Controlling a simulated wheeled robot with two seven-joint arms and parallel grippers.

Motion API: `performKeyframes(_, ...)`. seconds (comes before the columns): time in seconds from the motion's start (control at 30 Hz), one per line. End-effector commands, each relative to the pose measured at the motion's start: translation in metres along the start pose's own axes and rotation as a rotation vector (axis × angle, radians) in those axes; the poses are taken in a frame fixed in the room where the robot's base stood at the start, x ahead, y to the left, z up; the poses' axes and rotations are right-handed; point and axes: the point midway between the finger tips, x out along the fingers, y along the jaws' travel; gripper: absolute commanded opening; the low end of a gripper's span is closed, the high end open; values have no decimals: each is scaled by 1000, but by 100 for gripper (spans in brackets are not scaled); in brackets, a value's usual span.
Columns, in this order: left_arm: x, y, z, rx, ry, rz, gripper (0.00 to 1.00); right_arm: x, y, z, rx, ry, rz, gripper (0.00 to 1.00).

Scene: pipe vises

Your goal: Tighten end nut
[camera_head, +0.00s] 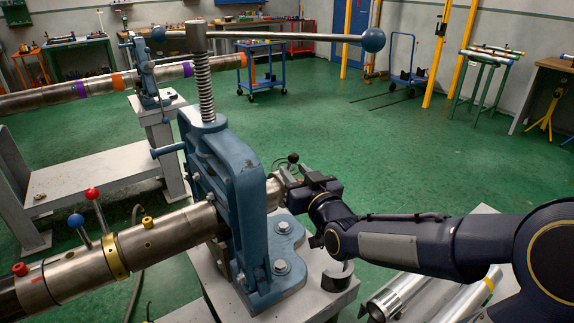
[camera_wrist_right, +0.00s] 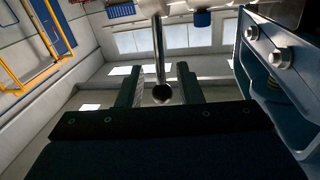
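A steel pipe (camera_head: 165,236) runs through the blue pipe vise (camera_head: 237,190); its short end (camera_head: 275,188) shows just right of the vise. A nut there cannot be made out clearly, as my right gripper (camera_head: 287,174) partly covers that end. A lever with a black ball knob (camera_head: 292,158) stands up by the gripper. In the right wrist view, a metal rod (camera_wrist_right: 158,50) ending in a dark ball (camera_wrist_right: 162,93) lies between the two fingers. Gaps show on both sides, so the gripper is open. My left gripper is not in view.
The vise's long bar handle (camera_head: 280,37) spans above the work. Levers with a red knob (camera_head: 92,194) and a blue knob (camera_head: 75,220) rise from the pipe at left. Loose pipes (camera_head: 398,294) lie low at right. Green floor behind is mostly open.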

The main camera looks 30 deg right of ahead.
Motion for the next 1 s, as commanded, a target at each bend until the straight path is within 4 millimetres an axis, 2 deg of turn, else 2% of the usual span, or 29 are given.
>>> performKeyframes(0.1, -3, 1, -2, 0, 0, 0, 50, 21, -1, 0, 0, -4, -2, 33)
performKeyframes(0.3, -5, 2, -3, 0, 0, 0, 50, 45, 0, 0, 1, -3, -1, 33)
performKeyframes(0.67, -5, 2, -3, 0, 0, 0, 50, 52, 0, 0, 1, -2, -1, 33)
performKeyframes(0.9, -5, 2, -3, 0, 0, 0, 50, 51, 0, 0, 1, -2, -1, 2)
performKeyframes(1.0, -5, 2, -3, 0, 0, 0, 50, 51, 0, 0, 1, -2, -1, 0)
